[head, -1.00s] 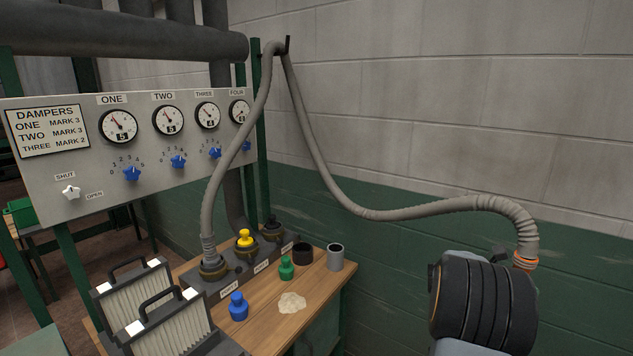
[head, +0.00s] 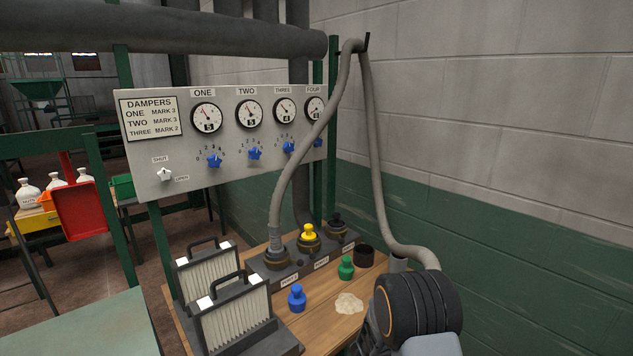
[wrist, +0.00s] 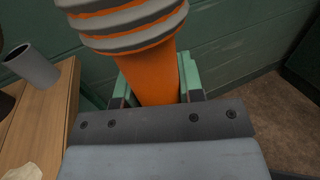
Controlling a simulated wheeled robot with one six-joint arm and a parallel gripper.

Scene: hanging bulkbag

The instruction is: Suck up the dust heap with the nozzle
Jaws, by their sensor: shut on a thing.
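A pale dust heap (head: 348,303) lies on the wooden bench top, near its right edge. Its edge also shows at the lower left of the wrist view (wrist: 22,171). My gripper (wrist: 155,90) is shut on the orange nozzle (wrist: 155,85) at the end of the ribbed grey hose (head: 378,150). My own wrist hides the nozzle in the head view. The nozzle's mouth is out of sight. In the head view my wrist is to the right of the heap. The hose runs over a hook on the green post and down to a port on the bench.
The wooden bench (head: 322,327) holds a blue plug (head: 297,299), a green plug (head: 346,268), a dark cup (head: 364,256), a grey tube (wrist: 33,66) and pleated filters (head: 235,325). A damper panel (head: 225,140) stands behind.

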